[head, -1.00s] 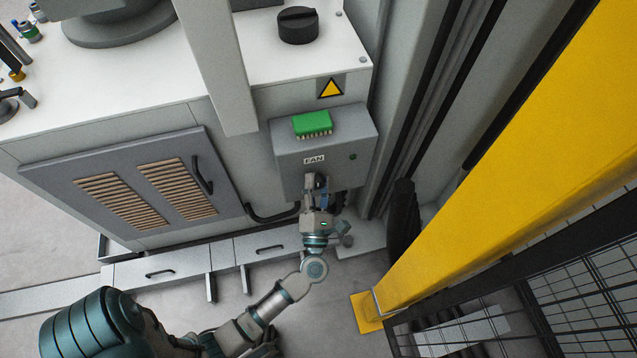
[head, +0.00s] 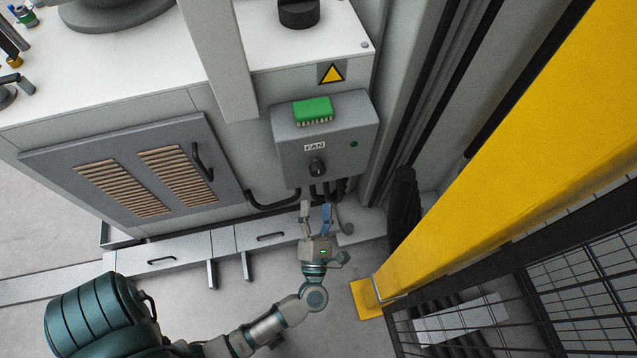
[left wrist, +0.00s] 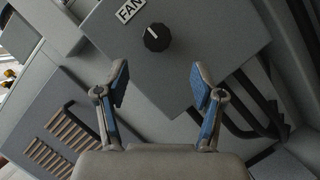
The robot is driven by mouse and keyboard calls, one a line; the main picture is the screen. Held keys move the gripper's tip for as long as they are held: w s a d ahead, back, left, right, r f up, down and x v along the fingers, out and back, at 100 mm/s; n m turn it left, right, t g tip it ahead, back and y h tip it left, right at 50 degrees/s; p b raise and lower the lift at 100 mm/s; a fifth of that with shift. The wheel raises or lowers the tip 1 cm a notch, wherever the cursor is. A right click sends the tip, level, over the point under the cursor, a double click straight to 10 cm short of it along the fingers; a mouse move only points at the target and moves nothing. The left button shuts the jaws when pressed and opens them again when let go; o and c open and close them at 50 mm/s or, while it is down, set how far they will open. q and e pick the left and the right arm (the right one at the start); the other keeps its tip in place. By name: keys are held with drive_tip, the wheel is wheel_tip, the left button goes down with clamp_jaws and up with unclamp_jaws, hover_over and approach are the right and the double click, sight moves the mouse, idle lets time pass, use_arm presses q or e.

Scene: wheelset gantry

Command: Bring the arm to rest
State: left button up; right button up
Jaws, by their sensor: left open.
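My left gripper (head: 316,212) is open and empty, below the grey FAN box (head: 350,150) in the head view. In the left wrist view its two blue-padded fingers (left wrist: 160,92) stand apart with nothing between them. A black rotary knob (head: 317,167) sits on the box's front under the FAN label (head: 314,146). The knob also shows beyond the fingertips in the left wrist view (left wrist: 157,37), with its pointer line visible. The fingers are clear of the knob. My right gripper is not in view.
A green terminal block (head: 313,110) sits on the box top. Black cables (head: 275,203) run below the box, close to the gripper. A yellow post (head: 480,190) and black mesh fence (head: 560,290) stand at right. Open floor lies in front of the cabinet.

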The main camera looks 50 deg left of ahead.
use_arm(q)
drive_tip(key=shift+v, duration=1.2)
